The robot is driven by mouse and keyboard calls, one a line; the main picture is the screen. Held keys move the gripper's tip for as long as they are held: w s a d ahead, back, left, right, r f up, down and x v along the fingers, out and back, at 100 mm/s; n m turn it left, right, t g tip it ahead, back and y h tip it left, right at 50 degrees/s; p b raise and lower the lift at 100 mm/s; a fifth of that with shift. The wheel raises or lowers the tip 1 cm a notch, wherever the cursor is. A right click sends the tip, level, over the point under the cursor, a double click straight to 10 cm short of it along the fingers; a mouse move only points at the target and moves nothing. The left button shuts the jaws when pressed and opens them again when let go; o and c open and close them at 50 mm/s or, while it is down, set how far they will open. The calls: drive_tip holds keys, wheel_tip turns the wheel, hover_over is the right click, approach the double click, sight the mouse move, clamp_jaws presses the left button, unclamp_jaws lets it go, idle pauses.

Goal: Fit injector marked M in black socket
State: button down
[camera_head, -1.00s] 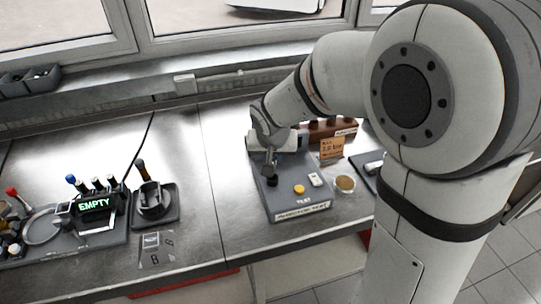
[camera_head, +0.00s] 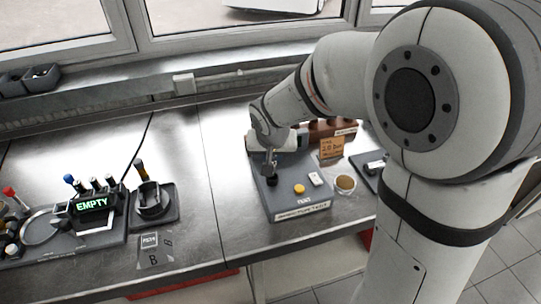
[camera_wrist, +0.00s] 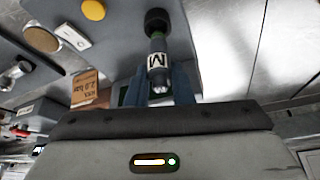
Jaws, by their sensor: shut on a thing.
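The injector (camera_wrist: 158,62) is a grey cylinder with a white band marked M, seen in the wrist view. My gripper (camera_wrist: 160,88) is shut on it, with blue fingers on either side. The injector's far end meets the black socket (camera_wrist: 157,20) and lines up with it. I cannot tell how deep it sits. In the head view my gripper (camera_head: 270,162) is over the dark socket (camera_head: 272,181) on the left part of the grey injector test plate (camera_head: 291,208). The injector itself is mostly hidden there.
A yellow button (camera_head: 299,189), a white switch (camera_head: 316,179) and a round brown-topped dish (camera_head: 345,184) are right of the socket. An orange card reading 2.0 bar (camera_head: 331,149) stands behind. A rack with an EMPTY display (camera_head: 92,203) is at left.

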drive_tip(key=shift+f+b, duration=1.5)
drive_tip(key=shift+b, duration=0.5)
idle(1.2)
drive_tip(key=c, duration=1.2)
unclamp_jaws()
drive_tip(key=shift+r+p, duration=2.3)
drive_tip(key=shift+r, duration=1.45)
